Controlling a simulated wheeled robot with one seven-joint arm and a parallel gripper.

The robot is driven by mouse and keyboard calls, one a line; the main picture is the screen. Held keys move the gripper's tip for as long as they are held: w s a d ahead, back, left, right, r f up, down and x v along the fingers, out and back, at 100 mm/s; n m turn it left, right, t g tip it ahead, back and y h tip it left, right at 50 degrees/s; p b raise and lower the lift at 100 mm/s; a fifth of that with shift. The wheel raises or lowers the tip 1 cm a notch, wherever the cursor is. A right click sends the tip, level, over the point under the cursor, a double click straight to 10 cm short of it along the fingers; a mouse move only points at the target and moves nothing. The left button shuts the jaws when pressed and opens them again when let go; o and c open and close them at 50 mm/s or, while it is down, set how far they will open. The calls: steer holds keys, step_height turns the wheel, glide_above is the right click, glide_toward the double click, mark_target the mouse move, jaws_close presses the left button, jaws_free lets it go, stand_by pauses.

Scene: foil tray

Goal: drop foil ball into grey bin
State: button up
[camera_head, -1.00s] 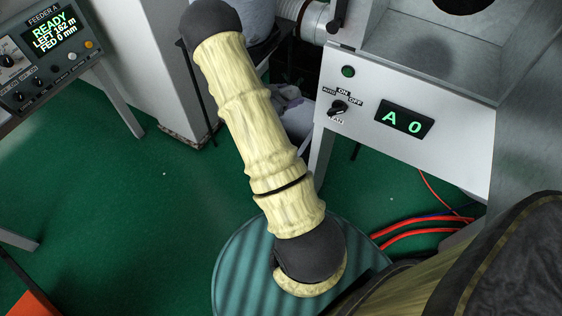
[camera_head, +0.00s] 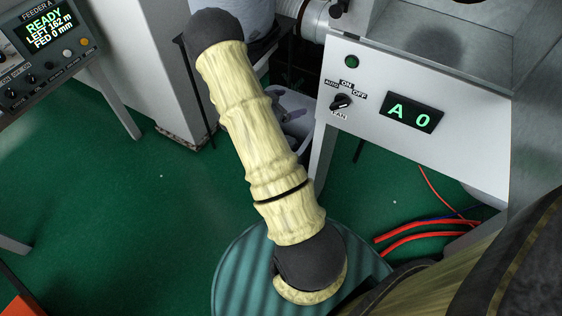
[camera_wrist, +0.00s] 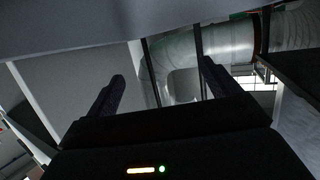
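My gripper (camera_wrist: 161,88) shows in the wrist view with its two dark fingers wide apart and nothing visible between them. In the head view my gripper is out of sight; only my arm in its pale sleeve shows. I cannot make out the foil ball in either current view. A light grey container (camera_head: 300,126), perhaps the grey bin, stands low behind my arm in the head view, with crumpled greyish-purple material at its top. My arm and the cabinet leg partly hide it.
A white cabinet (camera_head: 450,155) with a fan switch and a display reading "A 0" stands at right. A feeder panel (camera_head: 40,50) is at upper left. Red hoses (camera_head: 415,239) lie at lower right. The green floor (camera_head: 110,210) at left is mostly clear.

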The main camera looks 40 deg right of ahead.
steer(key=shift+a, duration=0.1)
steer(key=p+v, duration=0.3)
steer(key=v, duration=1.4)
steer(key=shift+p, duration=0.35)
steer(key=shift+w+a, duration=0.1)
steer(key=shift+w, duration=0.05)
